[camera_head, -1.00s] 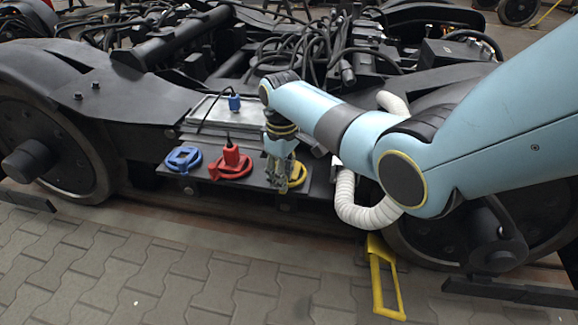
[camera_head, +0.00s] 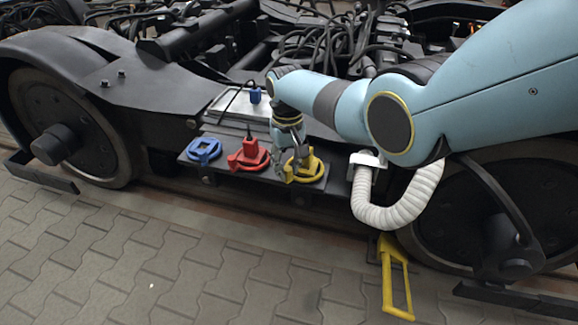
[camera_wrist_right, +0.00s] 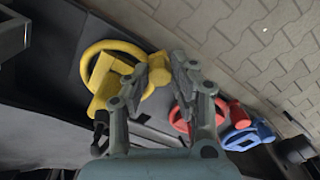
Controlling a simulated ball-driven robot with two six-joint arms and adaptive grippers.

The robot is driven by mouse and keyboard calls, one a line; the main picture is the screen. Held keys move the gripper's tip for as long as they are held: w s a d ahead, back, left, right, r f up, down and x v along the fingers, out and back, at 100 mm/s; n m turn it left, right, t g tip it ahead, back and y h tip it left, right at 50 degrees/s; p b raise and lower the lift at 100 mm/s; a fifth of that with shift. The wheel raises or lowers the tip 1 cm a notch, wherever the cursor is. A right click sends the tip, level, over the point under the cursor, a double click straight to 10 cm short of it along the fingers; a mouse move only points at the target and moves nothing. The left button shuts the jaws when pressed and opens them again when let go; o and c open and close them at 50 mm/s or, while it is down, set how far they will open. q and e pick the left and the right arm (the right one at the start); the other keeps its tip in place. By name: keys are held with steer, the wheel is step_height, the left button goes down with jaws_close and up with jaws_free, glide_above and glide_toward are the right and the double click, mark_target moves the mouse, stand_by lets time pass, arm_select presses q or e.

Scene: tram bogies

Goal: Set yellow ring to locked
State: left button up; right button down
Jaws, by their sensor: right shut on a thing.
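The yellow ring (camera_head: 318,169) lies at the right end of a row of three coloured rings on a dark ledge. It also shows in the right wrist view (camera_wrist_right: 101,78), with a yellow block on its rim. My right gripper (camera_head: 289,166) comes down from above at the ring's left side. In the right wrist view its fingers (camera_wrist_right: 170,72) have a gap between the tips, and the left finger overlaps the ring's rim. It is shut on the ring; the exact contact is partly hidden. My left gripper is in no view.
The red ring with its plug (camera_head: 248,158) is just left of the gripper, and the blue ring (camera_head: 204,150) is farther left. A blue plug (camera_head: 255,95) stands behind. A white hose (camera_head: 395,215) hangs right. A yellow handle (camera_head: 387,285) is below it.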

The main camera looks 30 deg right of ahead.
mark_target(287, 168)
stand_by(0.3)
steer(key=c, duration=1.4)
jaws_free()
steer(key=shift+w, duration=0.1)
step_height(287, 168, up, 12)
